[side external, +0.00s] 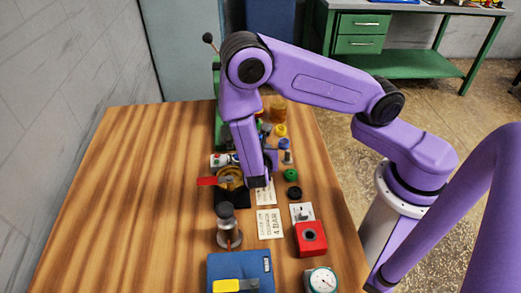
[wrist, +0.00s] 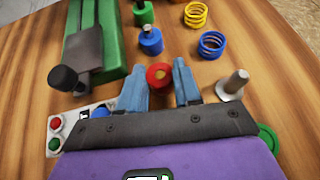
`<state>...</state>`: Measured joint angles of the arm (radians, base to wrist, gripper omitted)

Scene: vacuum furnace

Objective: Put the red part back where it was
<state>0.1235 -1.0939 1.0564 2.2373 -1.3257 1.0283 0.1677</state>
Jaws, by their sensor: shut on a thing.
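In the side external view, my gripper is mostly hidden behind my purple arm, low over the middle of the table, and the held part cannot be made out. A red block (side external: 311,238) with a dark round opening stands near the table's right edge, nearer the camera than my gripper.
A grey peg (wrist: 233,84) stands right of my fingers. The table's left half (side external: 140,190) is clear.

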